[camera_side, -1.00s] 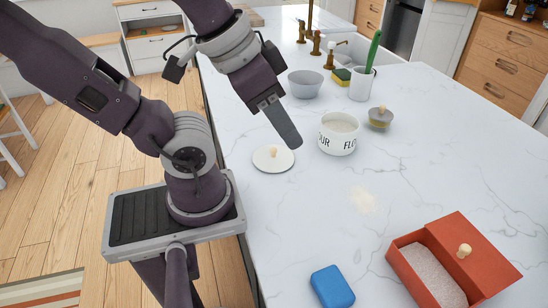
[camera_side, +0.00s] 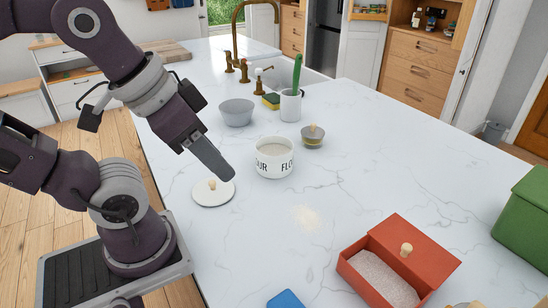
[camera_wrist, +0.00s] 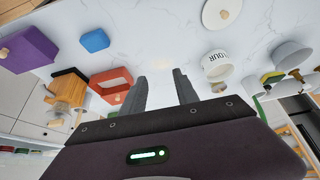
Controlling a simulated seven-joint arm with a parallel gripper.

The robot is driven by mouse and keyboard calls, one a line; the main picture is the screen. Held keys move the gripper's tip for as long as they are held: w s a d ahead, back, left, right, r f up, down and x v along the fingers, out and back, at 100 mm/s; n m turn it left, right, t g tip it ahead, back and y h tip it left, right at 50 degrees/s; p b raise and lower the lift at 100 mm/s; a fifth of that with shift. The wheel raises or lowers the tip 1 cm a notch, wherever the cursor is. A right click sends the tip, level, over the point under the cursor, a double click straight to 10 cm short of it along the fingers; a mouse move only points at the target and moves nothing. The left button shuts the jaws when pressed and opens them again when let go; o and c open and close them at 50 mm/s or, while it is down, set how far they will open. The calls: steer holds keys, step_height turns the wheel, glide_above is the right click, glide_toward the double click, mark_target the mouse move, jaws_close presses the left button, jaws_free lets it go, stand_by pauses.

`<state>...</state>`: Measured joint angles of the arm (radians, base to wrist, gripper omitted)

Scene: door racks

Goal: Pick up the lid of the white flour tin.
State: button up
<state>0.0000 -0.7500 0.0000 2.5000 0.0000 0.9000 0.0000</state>
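The white flour tin (camera_side: 275,163) stands upright and uncovered on the marble counter, with pale flour inside and dark lettering on its side. Its round white lid (camera_side: 213,197), with a small wooden knob (camera_side: 212,184), lies flat on the counter to the left of the tin. My gripper (camera_side: 226,174) hangs in the air near the lid, its fingers angled down to the right and not touching it. In the wrist view the fingers (camera_wrist: 161,80) are spread apart with nothing between them. The lid (camera_wrist: 213,22) and the tin (camera_wrist: 222,72) also show there.
A grey bowl (camera_side: 237,115), a white cup (camera_side: 290,108) holding a green-handled brush and a round scrub brush (camera_side: 312,141) stand behind the tin. A red box (camera_side: 412,235), a blue block (camera_side: 286,299) and a green box (camera_side: 524,222) are nearer. Spilled flour (camera_side: 307,217) marks otherwise clear counter.

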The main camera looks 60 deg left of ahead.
steer(key=shift+o, duration=0.5)
steer(key=m+g+y, duration=0.3)
steer(key=m+g, duration=0.6)
glide_toward(212, 182)
steer(key=shift+a+x, duration=0.25)
steer(key=shift+x, duration=0.9)
steer(key=x, duration=0.6)
steer(key=shift+d+f, duration=0.2)
steer(key=shift+f, duration=0.1)
jaws_close()
